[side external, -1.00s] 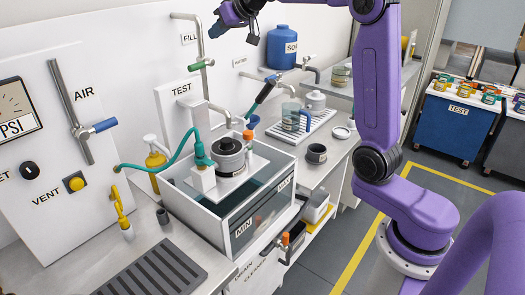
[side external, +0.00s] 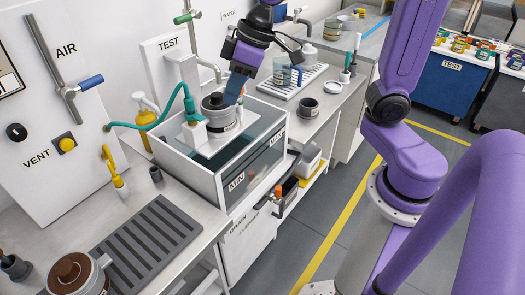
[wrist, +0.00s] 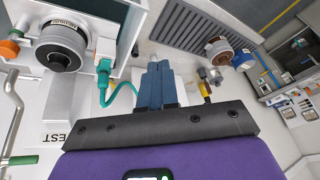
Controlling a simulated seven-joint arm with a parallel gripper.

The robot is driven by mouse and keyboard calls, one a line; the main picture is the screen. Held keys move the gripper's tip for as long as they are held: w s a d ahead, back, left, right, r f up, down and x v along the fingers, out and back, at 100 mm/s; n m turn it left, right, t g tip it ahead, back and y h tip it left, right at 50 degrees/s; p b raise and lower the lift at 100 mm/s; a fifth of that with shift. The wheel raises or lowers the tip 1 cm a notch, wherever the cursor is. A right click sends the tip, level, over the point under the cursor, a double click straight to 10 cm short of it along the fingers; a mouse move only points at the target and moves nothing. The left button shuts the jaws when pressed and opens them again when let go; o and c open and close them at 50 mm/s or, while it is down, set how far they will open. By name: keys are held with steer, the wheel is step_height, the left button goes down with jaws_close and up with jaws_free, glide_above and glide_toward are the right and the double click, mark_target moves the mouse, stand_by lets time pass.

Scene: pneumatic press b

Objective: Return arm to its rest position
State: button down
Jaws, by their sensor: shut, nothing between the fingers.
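My gripper (side external: 236,88) has a purple and black body and blue fingers. In the side external view it points down, with its fingertips just above or beside the round grey metal canister (side external: 218,112) at the tank; whether they touch I cannot tell. In the wrist view my blue fingers (wrist: 154,82) are together with nothing between them. There the canister (wrist: 62,45) lies to the upper left, apart from the fingertips. My purple arm reaches over the bench from the right.
The white-walled water tank (side external: 205,182) lies below my gripper. A teal hose (side external: 155,122) arches to its fitting. The TEST panel (side external: 165,55) and grey pipes stand behind. A clear jug (side external: 282,75) is on the drying rack. Floor at the right is open.

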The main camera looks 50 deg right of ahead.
steer(key=s+d+f+n+g+h, duration=0.1)
steer(key=s+d+f+n, duration=0.1)
steer(key=s, duration=0.8)
steer(key=s+d+f+n+g+h, duration=0.1)
steer(key=s+d+f+n+h, duration=0.1)
steer(key=s, duration=0.8)
step_height(320, 180, down, 4)
steer(key=d+n, duration=0.1)
steer(key=d, duration=0.1)
steer(key=shift+d+r+g, duration=0.2)
steer(key=shift+d+g, duration=0.1)
steer(key=shift+d, duration=0.05)
